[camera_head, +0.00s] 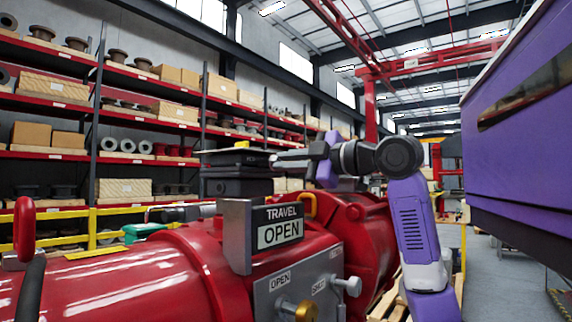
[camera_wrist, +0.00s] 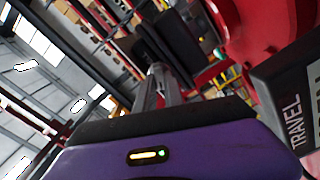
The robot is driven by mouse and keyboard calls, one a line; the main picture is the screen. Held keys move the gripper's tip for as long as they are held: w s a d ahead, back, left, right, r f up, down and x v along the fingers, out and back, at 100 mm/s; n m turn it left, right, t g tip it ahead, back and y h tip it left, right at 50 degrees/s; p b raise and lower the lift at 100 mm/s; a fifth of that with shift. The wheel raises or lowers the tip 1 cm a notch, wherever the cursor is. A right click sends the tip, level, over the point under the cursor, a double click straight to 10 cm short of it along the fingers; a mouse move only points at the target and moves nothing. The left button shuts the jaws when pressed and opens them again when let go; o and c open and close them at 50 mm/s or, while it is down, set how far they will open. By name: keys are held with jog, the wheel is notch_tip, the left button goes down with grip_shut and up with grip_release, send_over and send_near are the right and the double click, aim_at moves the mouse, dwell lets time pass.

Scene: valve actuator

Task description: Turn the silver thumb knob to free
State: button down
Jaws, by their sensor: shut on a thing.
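My gripper (camera_head: 276,160) reaches in from the right to the side of the black box (camera_head: 232,185) on top of the red valve actuator (camera_head: 150,272). Its grey fingers are shut on a small silver piece at the box's side, which looks like the silver thumb knob; the fingers hide most of it. In the wrist view my gripper (camera_wrist: 155,72) points at the dark box (camera_wrist: 165,40). The knob's turn position cannot be told. The box has a flat dark top plate with a yellow piece (camera_head: 242,145) on it.
A grey bracket with a TRAVEL OPEN sign (camera_head: 279,227) stands just below my gripper. A front panel (camera_head: 318,268) carries a brass knob (camera_head: 304,311) and silver studs (camera_head: 350,286). Red shelves stand behind; a purple cabinet (camera_head: 520,135) is at the right.

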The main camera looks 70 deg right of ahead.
dwell(0.3)
jog(key=c, duration=1.4)
grip_release()
jog(key=shift+c, duration=0.2)
jog(key=b+v, duration=0.2)
jog(key=v, duration=0.5)
jog(key=shift+s, duration=0.4)
jog(key=shift+a, duration=0.1)
